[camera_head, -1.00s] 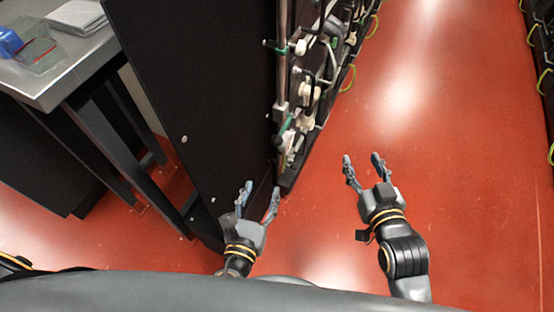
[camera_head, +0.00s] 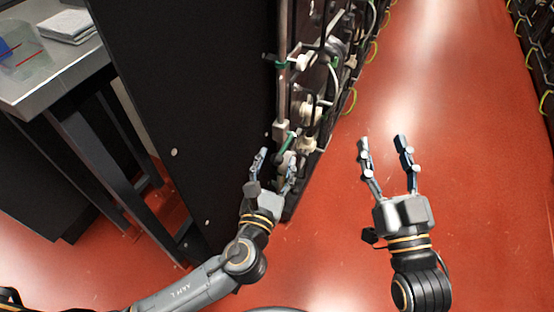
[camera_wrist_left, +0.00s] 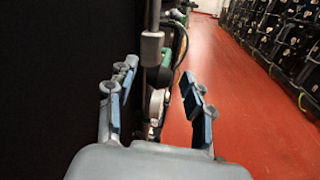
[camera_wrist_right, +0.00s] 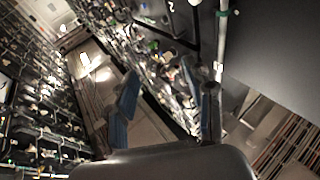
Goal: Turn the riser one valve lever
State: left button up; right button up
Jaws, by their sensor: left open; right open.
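A vertical riser pipe (camera_head: 283,95) runs along the near edge of the rack, with green-marked fittings on it. A green lever-like part (camera_head: 287,143) sticks out low on the pipe; I cannot tell which fitting is the riser one valve lever. My left gripper (camera_head: 274,170) is open just below that part, close to the black panel. In the left wrist view the pipe end and a grey fitting (camera_wrist_left: 152,48) show between and beyond the open fingers. My right gripper (camera_head: 383,140) is open and empty over the red aisle, right of the rack.
A tall black panel (camera_head: 200,90) stands left of the pipe. A metal table (camera_head: 60,85) with a clear bin (camera_head: 25,62) and folded cloth (camera_head: 68,25) is at far left. The red floor (camera_head: 440,170) is clear; another rack (camera_head: 535,50) lines the right side.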

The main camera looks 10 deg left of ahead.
pick_arm(q)
jog(key=shift+w+d, duration=0.1)
jog(key=shift+w, duration=0.65)
pick_arm(e)
jog(key=shift+s+r+t, duration=0.2)
jog(key=shift+r+t, duration=0.2)
jog(key=shift+r, duration=0.2)
pick_arm(q)
grip_shut()
pick_arm(e)
jog(key=shift+w, duration=0.1)
